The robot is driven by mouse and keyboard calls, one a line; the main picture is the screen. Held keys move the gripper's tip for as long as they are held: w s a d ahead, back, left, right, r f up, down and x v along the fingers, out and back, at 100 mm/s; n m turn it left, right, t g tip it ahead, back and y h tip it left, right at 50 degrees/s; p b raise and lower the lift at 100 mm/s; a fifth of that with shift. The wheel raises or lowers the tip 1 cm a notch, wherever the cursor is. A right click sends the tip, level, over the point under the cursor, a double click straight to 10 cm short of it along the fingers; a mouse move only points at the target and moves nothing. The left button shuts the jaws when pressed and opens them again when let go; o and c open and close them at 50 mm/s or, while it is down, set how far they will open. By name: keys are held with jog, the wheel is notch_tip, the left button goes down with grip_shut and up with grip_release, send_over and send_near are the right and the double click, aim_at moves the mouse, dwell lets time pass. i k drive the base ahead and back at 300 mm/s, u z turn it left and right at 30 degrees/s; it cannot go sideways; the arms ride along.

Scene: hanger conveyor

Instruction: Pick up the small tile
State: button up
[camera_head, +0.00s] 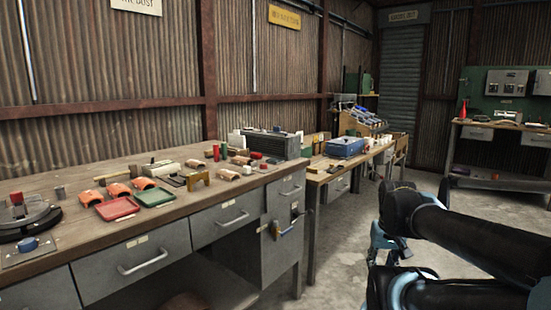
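Several small curved, terracotta-coloured pieces that look like tiles lie on the wooden workbench (60,240) at left. An orange one (90,196) is at the left of the group, with another orange one (143,183) to its right behind the trays. A paler one (228,174) lies farther right near the bench's front edge. I cannot tell which is the small tile. My black and light-blue arm is at the right, over the floor and apart from the bench.
A red tray (117,208) and a green tray (154,197) sit near the bench's front edge. A round black fixture (28,222) is at far left. A dark ribbed box (270,145) stands at the bench's right end. A second bench holds a blue case (345,147). Concrete floor is open between benches.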

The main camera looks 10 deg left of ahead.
aim_at(242, 161)
jog(key=u, duration=0.2)
jog(key=i, duration=1.15)
jog(key=u, duration=0.65)
